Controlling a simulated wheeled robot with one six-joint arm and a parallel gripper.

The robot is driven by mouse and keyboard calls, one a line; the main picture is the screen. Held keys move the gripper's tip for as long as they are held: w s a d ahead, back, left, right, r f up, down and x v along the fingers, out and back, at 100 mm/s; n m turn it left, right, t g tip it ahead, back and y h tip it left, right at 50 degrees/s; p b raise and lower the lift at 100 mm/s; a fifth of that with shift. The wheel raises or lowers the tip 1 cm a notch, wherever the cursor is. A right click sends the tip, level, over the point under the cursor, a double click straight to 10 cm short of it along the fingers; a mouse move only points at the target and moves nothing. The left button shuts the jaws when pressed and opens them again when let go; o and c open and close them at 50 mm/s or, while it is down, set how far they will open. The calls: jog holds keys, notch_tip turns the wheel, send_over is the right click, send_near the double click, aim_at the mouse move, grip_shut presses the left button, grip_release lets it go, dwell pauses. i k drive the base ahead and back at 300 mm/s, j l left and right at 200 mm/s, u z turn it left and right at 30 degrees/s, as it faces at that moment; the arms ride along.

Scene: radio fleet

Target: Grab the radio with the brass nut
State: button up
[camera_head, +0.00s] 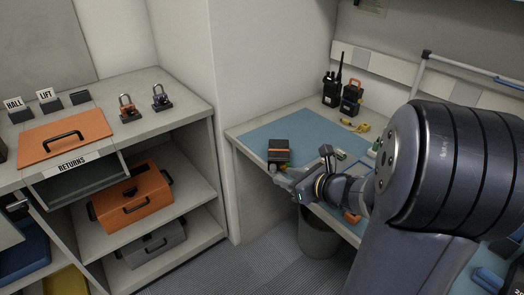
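A black radio (331,88) with a tall antenna stands upright at the back of the workbench, near the wall. A brass nut on it is too small to make out. A second black unit (351,98) with an orange loop on top stands just to its right; I cannot tell whether it is a radio. My gripper (303,165) is over the front of the bench, well short of both. Its two fingers look spread apart with nothing between them. My arm hides the right part of the bench.
A black box with an orange band (278,152) lies on the blue mat (290,130), close to my gripper. A yellow item (354,125) lies before the radios. A shelf unit (190,108) with padlocks and orange cases stands left. The mat's middle is clear.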

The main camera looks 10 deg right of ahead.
aim_at(278, 150)
jog(key=i+j+z, duration=0.1)
jog(key=j, duration=0.25)
jog(key=i+j+z, duration=0.1)
jog(key=j, duration=0.25)
jog(key=i+j+z, duration=0.1)
jog(key=i+j, duration=0.15)
jog(key=j, duration=0.15)
jog(key=i+j+z, duration=0.1)
jog(key=j, duration=0.3)
jog(key=i+j+z, duration=0.1)
jog(key=j, duration=0.25)
jog(key=z, duration=1.05)
